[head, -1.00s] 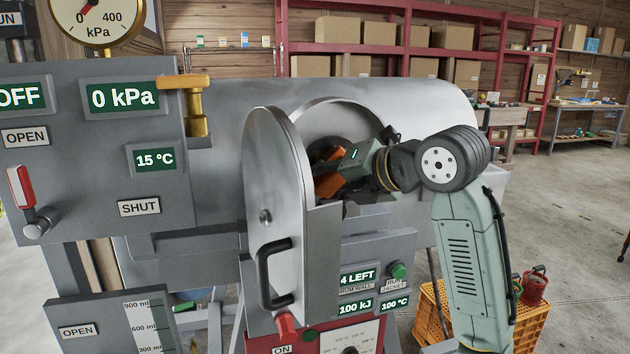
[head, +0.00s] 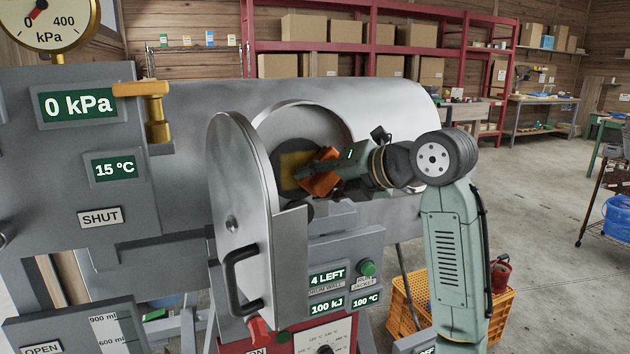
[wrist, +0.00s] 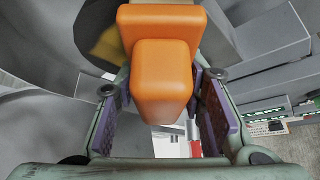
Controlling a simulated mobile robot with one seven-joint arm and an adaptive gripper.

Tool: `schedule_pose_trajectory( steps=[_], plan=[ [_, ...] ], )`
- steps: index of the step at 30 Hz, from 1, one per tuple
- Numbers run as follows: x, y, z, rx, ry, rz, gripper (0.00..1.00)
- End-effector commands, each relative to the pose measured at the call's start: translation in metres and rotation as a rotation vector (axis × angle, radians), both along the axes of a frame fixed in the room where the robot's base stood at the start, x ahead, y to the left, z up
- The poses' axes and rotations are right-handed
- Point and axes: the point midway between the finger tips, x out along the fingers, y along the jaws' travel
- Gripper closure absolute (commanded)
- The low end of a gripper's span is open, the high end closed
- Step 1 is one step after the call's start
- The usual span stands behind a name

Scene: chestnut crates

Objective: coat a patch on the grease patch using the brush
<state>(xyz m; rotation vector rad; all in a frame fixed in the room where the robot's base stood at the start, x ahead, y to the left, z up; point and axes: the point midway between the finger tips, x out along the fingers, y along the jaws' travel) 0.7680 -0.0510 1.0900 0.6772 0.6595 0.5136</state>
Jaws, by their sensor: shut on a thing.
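The brush (wrist: 162,75) has a blocky orange body and is held between the two purple-padded fingers of my gripper (wrist: 163,92). In the head view the orange brush (head: 322,184) is at the mouth of the open metal drum. My gripper (head: 325,168) reaches in from the right. A yellow-brown patch (head: 296,165), which looks like the grease patch, lies on the dark round surface inside the drum, just left of the brush. The patch (wrist: 106,47) also shows behind the brush in the wrist view. I cannot tell whether the brush touches it.
The open drum door (head: 240,190) stands close to the left of my gripper. A panel (head: 340,275) with displays and a green button is below the mouth. An orange crate (head: 410,305) stands on the floor at right. Open floor lies further right.

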Motion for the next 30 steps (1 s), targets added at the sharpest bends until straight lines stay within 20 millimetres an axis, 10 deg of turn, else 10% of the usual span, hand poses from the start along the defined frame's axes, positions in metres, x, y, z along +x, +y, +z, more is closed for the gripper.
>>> schedule_pose_trajectory(
  steps=[30],
  plan=[
    [-0.023, 0.068, 0.0, -0.001, -0.002, 0.002, 0.98]
  ],
)
